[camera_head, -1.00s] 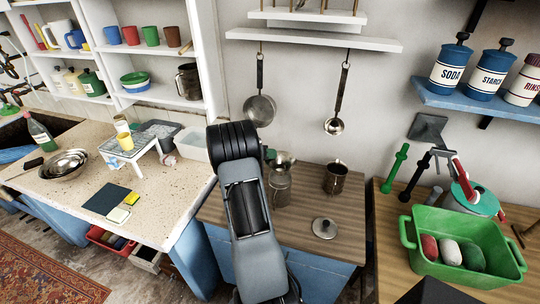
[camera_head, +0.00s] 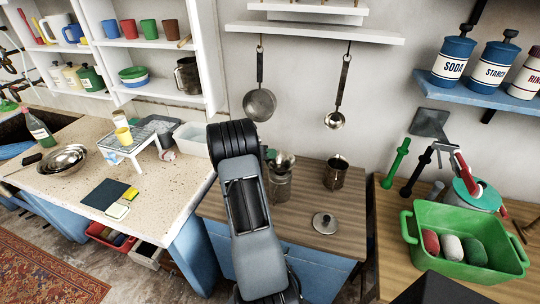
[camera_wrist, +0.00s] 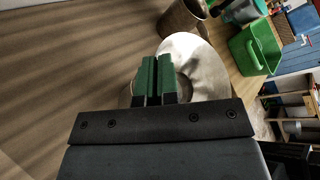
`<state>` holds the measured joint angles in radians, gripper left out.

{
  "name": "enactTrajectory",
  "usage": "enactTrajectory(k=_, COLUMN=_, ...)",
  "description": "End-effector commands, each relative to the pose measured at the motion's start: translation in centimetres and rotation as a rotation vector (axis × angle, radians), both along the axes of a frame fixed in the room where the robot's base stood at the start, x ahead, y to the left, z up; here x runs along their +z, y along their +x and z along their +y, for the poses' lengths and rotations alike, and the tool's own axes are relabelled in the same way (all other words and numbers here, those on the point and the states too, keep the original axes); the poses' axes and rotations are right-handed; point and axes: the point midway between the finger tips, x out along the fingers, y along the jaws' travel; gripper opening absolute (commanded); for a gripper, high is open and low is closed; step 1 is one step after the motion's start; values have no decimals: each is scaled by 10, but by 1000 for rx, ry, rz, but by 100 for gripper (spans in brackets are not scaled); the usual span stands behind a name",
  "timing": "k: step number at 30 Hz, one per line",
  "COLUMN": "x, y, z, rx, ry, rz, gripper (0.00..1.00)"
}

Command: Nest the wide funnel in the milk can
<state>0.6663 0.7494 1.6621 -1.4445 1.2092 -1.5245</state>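The wide funnel (camera_head: 285,161), pale metal, sits at the mouth of the grey metal milk can (camera_head: 280,188) on the wooden counter, partly hidden by my arm in the head view. In the wrist view the funnel (camera_wrist: 200,65) is a broad shiny disc just right of my green fingertips (camera_wrist: 154,78). The fingers are nearly together with a narrow gap, and seem to pinch the funnel's near edge. Whether the funnel rests fully in the can or is still borne by my gripper I cannot tell. The can is mostly hidden beneath it in the wrist view.
A metal mug (camera_head: 336,174) stands right of the can, and a round lid (camera_head: 325,225) lies in front. A green tub (camera_head: 460,268) is on the right-hand counter. A ladle (camera_head: 336,118) and a pan (camera_head: 259,103) hang above. The counter around the lid is clear.

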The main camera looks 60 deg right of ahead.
Motion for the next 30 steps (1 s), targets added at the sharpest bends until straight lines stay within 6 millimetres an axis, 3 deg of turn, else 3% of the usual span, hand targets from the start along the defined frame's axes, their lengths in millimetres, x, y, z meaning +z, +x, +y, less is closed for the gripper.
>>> enactTrajectory(k=14, x=-1, y=0, z=0, rx=0, ry=0, rz=0, gripper=0)
enactTrajectory(k=30, x=-15, y=0, z=0, rx=0, ry=0, rz=-1, gripper=0)
